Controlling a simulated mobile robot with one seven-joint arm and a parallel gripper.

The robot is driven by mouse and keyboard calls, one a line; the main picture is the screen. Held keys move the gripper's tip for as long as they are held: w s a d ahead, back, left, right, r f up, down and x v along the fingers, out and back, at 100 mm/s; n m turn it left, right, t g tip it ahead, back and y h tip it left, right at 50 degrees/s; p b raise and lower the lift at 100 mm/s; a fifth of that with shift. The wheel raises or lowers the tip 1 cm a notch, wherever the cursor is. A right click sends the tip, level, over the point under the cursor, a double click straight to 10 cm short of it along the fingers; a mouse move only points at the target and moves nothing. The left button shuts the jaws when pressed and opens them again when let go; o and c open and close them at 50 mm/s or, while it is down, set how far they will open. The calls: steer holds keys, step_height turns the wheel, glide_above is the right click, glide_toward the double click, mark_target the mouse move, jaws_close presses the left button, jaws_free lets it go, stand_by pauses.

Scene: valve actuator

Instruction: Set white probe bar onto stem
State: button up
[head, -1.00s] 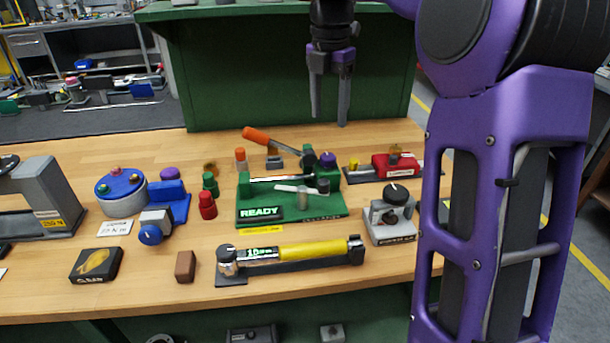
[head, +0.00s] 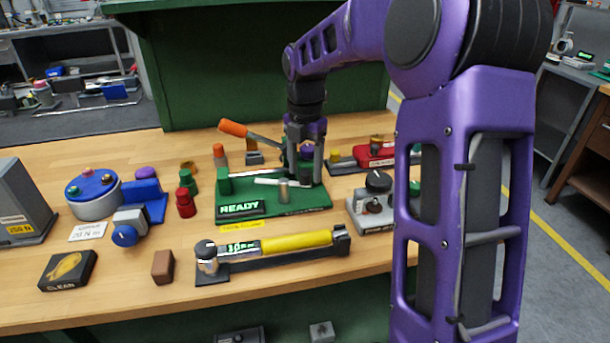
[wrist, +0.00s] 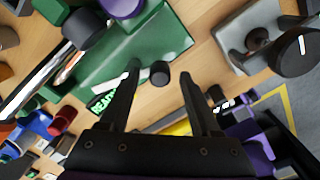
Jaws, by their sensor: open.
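The white probe bar (head: 280,182) lies level at the green fixture (head: 235,197) marked READY, above a short grey stem (head: 284,193). I cannot tell whether it is seated on the stem or only overlaps it in view. My gripper (head: 304,178) points down at the fixture's right side, by the bar's right end. In the wrist view my gripper (wrist: 160,74) has its two fingers apart, with a dark round part (wrist: 160,73) showing between the tips. The bar's right end is partly hidden by my fingers in the head view.
An orange-handled lever (head: 234,128) stands behind the fixture. A grey block with a black knob (head: 378,182) is to the right, a red device (head: 372,155) at the back right. Bare wood (head: 120,285) shows front left.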

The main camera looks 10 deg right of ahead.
steer(key=shift+f, duration=0.7)
jaws_close()
